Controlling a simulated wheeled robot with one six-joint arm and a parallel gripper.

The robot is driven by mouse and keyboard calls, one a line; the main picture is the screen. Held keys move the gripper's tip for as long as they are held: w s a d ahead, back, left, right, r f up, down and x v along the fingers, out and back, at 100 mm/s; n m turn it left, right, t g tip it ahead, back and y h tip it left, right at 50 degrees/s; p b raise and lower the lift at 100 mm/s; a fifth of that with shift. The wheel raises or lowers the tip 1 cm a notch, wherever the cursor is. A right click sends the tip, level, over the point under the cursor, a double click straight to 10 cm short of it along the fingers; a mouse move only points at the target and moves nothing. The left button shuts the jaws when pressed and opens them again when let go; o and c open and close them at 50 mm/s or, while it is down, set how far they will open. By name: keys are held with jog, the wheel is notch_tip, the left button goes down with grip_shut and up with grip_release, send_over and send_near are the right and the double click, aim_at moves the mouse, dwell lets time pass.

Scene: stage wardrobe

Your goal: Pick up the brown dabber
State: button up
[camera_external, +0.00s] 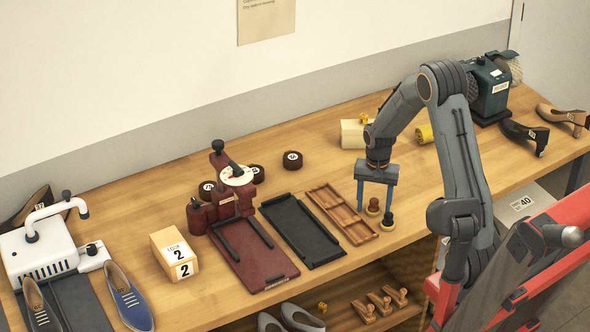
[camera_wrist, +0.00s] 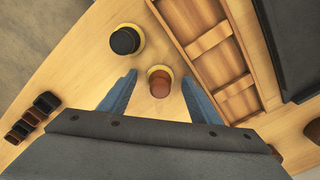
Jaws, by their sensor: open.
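The brown dabber (camera_wrist: 160,84) stands upright on the wooden table, with a yellowish ring at its base. In the wrist view it lies between my two blue fingers, near their tips, with space on both sides. In the external view the brown dabber (camera_external: 373,206) shows just under my gripper (camera_external: 375,203), between the fingers. My gripper points down, is open and holds nothing; it also shows in the wrist view (camera_wrist: 158,80). I cannot tell the exact height of the fingertips above the table.
A black dabber (camera_wrist: 125,40) stands close by, nearer the table's front edge. A wooden compartment tray (camera_external: 322,193) lies beside the dabbers, then a black tray (camera_external: 298,228). Several small dark and brown blocks (camera_wrist: 32,118) sit on the other side. A cream box (camera_external: 352,134) stands behind.

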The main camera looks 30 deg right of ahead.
jog(key=c, duration=1.1)
jog(key=shift+r, duration=0.1)
